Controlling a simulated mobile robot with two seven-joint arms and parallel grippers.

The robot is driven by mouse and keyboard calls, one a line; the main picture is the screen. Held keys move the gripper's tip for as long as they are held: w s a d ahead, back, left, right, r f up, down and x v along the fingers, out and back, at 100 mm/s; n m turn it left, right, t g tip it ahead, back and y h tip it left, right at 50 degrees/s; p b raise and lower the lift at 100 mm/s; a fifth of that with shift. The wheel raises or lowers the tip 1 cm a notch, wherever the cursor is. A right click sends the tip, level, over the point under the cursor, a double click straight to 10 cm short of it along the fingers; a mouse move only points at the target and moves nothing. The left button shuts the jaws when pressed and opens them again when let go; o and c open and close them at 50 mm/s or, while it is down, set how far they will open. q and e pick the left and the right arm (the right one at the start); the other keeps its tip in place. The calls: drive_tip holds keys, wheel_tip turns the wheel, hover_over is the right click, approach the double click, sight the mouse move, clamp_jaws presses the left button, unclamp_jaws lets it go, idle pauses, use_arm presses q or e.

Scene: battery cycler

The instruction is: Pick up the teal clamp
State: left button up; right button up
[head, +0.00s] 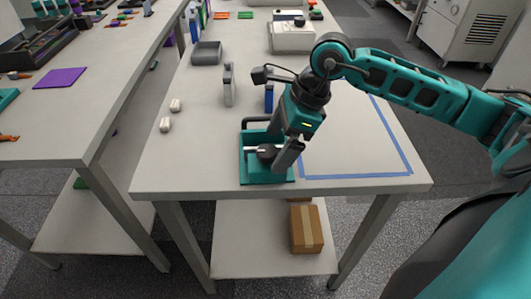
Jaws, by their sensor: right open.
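The teal clamp (247,165) sits on the table near its front edge, in the middle of the head view. It has a flat teal base and a dark bar at its back left. My right gripper (279,160) points down over the right part of the clamp, with its jaws open. The gripper hides part of the clamp, and I cannot tell whether the fingers touch it. My left gripper is out of view.
Blue tape (357,177) marks an area on the table (200,175) to the right. Two small white blocks (165,125) lie to the left. An upright grey piece (228,84), a grey bin (206,53) and a white device (292,37) stand farther back.

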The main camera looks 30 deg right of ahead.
sight(252, 172)
drive_tip(key=shift+x, duration=2.35)
drive_tip(key=shift+w, duration=0.15)
drive_tip(key=shift+r, duration=0.15)
drive_tip(key=c, duration=1.5)
